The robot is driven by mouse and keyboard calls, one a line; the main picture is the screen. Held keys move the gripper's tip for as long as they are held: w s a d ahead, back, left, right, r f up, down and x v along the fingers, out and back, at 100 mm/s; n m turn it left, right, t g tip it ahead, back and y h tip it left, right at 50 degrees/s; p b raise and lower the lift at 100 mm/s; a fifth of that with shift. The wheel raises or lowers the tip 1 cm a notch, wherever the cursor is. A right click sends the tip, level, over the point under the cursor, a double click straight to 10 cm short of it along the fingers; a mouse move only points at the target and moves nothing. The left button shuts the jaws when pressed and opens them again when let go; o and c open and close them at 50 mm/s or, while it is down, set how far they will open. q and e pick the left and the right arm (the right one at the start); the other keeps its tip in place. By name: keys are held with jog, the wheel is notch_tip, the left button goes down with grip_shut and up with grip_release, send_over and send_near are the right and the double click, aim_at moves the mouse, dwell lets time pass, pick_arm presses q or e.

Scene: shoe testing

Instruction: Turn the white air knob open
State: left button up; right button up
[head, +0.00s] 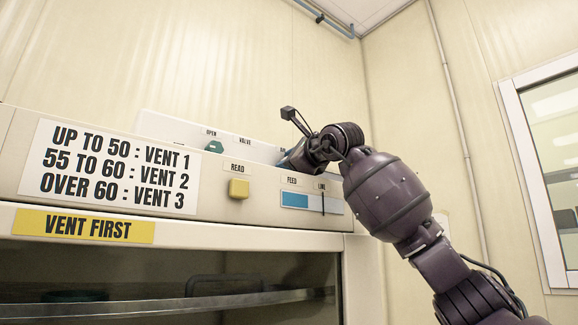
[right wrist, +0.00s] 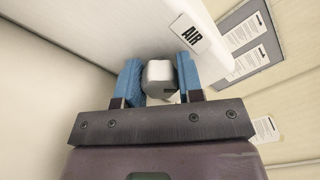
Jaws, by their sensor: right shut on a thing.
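The white air knob (right wrist: 160,74) shows in the right wrist view, between the two blue fingers of my right gripper (right wrist: 160,82). The gripper is shut on the knob, with a finger at each side. A label reading AIR (right wrist: 190,35) is just beyond it on the machine. In the head view my right arm reaches up from the lower right, and its gripper (head: 290,160) is at the right end of the machine's top panel. The wrist hides the knob there. My left gripper is not in view.
The machine front carries a yellow READ button (head: 238,188), a blue FEED bar (head: 296,200), a green OPEN VALVE knob (head: 214,147) and a vent sign (head: 112,168). Papers on a grey board (right wrist: 244,38) show beyond. A window (head: 550,165) is at right.

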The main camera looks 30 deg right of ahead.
jog(key=m+b, duration=0.1)
jog(key=m, duration=0.5)
jog(key=shift+f+m, duration=0.1)
jog(key=shift+m, duration=0.2)
jog(key=m+b, duration=0.1)
jog(key=m, duration=0.2)
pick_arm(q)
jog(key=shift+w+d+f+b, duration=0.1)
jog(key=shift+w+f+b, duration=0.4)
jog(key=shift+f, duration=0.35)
pick_arm(e)
jog(key=shift+m, duration=1.6)
jog(key=o, duration=0.9)
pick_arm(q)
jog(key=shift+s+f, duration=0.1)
